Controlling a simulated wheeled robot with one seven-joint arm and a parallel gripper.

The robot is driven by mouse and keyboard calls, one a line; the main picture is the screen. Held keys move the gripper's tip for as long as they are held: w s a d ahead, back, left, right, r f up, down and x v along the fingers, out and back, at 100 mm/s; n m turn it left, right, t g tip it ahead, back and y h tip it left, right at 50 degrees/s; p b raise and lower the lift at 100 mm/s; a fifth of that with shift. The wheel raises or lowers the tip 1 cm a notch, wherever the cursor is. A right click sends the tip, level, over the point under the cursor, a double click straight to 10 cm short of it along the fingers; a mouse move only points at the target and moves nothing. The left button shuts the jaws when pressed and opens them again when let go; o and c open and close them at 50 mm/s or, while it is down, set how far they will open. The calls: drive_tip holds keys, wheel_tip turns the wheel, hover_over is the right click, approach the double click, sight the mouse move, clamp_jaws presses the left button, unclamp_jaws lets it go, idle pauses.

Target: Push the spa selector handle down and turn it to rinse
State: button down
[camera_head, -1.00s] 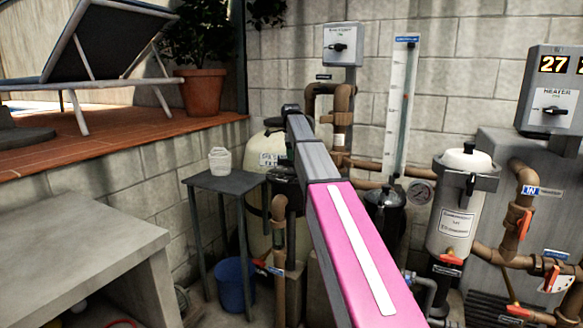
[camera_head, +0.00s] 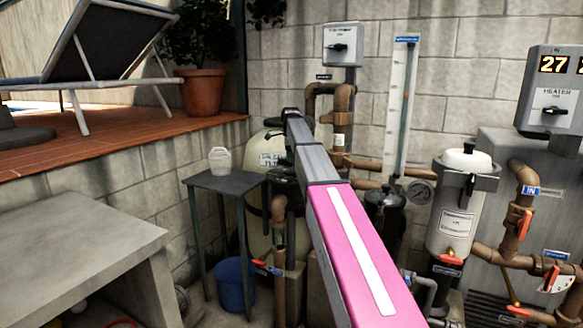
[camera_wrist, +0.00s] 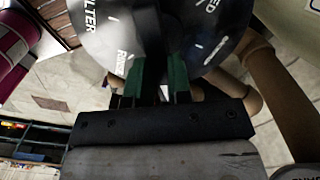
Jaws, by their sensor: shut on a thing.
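The spa selector (camera_wrist: 205,30) is a round dark dial with white lettering and tick marks in the wrist view. Its dark handle (camera_wrist: 150,38) runs down the middle of the dial, between the green finger pads of my gripper (camera_wrist: 157,76). The gripper is shut on the handle. Part of a word ending in "LTER" shows at the left and "ED" at the upper right; another label beside the left finger is hard to read. In the head view, the cream spa filter tank (camera_head: 257,190) stands behind my arm, which hides most of the selector.
A small dark table (camera_head: 225,180) with a white basket (camera_head: 220,160) stands left of the tank, a blue bucket (camera_head: 234,280) below. Brown pipes (camera_head: 342,115), a clear gauge tube (camera_head: 402,100) and a white filter canister (camera_head: 458,205) crowd the right. A concrete bench (camera_head: 75,235) fills the lower left.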

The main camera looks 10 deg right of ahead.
drive_tip(key=shift+f, duration=0.5)
idle(0.3)
drive_tip(key=m, duration=0.5)
drive_tip(key=shift+m, duration=0.3)
drive_tip(key=m, duration=0.6)
drive_tip(key=c, duration=0.9)
unclamp_jaws()
drive_tip(key=shift+r, duration=0.1)
